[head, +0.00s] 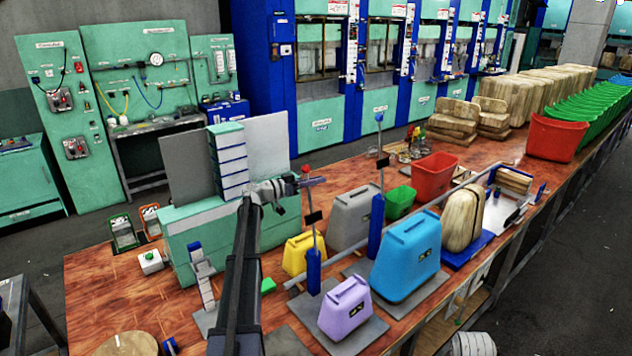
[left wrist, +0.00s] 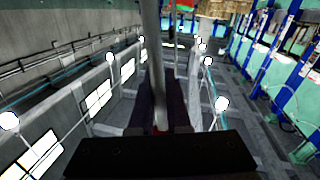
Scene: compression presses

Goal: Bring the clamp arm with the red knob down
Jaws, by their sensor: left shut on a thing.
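The clamp arm with the red knob (head: 305,169) is a thin grey rod standing nearly upright from a blue post (head: 314,272), with a black block (head: 314,217) partway up. My left gripper (head: 308,182) reaches in from the left and is shut on this clamp arm just below the red knob. In the left wrist view the grey rod (left wrist: 152,55) runs up between my dark fingers (left wrist: 160,118). A second clamp arm with a blue knob (head: 379,117) also stands upright, on a blue post (head: 376,228) to the right. My right gripper is not in view.
Yellow (head: 300,256), purple (head: 344,310), grey (head: 352,218) and blue (head: 405,262) case-like blocks stand close around the posts. A green-and-grey cabinet with stacked drawers (head: 230,160) is left of my gripper. Red bins (head: 434,178) stand farther right.

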